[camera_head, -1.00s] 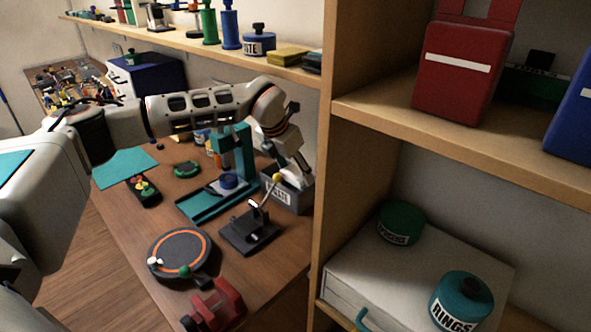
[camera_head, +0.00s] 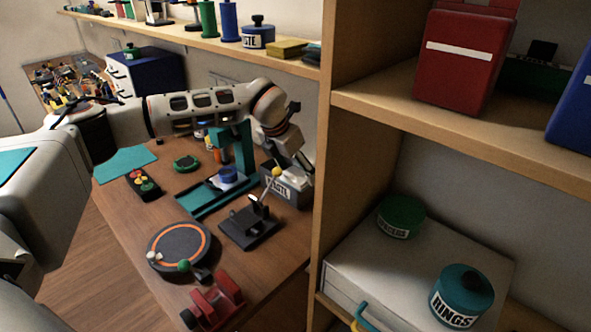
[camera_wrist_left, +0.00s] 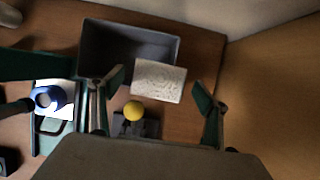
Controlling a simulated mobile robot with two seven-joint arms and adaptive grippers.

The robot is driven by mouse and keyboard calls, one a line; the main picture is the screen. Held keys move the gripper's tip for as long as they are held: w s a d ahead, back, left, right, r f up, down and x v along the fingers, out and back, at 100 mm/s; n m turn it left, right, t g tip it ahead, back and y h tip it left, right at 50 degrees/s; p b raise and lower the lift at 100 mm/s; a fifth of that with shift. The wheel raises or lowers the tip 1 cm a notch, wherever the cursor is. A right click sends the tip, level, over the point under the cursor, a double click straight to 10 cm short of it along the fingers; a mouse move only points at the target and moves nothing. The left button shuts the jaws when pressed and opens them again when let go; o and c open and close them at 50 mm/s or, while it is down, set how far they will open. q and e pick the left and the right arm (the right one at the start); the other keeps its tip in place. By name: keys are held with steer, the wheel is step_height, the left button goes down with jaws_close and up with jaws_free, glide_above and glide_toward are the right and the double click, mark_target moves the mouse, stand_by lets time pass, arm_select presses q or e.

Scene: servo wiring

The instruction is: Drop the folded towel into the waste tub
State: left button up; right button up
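The waste tub (camera_head: 283,190) is a grey open box with a white label, at the back right of the workbench; its inside shows in the wrist view (camera_wrist_left: 120,45). The folded towel (camera_wrist_left: 160,80) is a pale speckled rectangle overlapping the tub's near right corner. I cannot tell whether it is inside, on the rim or still above it. My left gripper (camera_head: 303,162) is over the tub. In the wrist view its fingers (camera_wrist_left: 157,98) are spread, with a gap on both sides of the towel. My right gripper is not in view.
A yellow-knobbed lever on a dark base (camera_head: 250,226) stands just in front of the tub. A teal press (camera_head: 236,150) is to its left. A wooden shelf post (camera_head: 335,120) rises close on the right. A round orange-ringed turntable (camera_head: 180,247) lies nearer.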

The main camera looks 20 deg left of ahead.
arm_select(q)
steer(key=shift+r, duration=0.1)
steer(key=shift+r, duration=0.25)
steer(key=d+v, duration=0.1)
steer(key=v, duration=0.6)
steer(key=shift+a+r, duration=0.5)
steer(key=shift+a, duration=0.05)
steer(key=shift+s+f, duration=0.1)
steer(key=shift+s, duration=0.05)
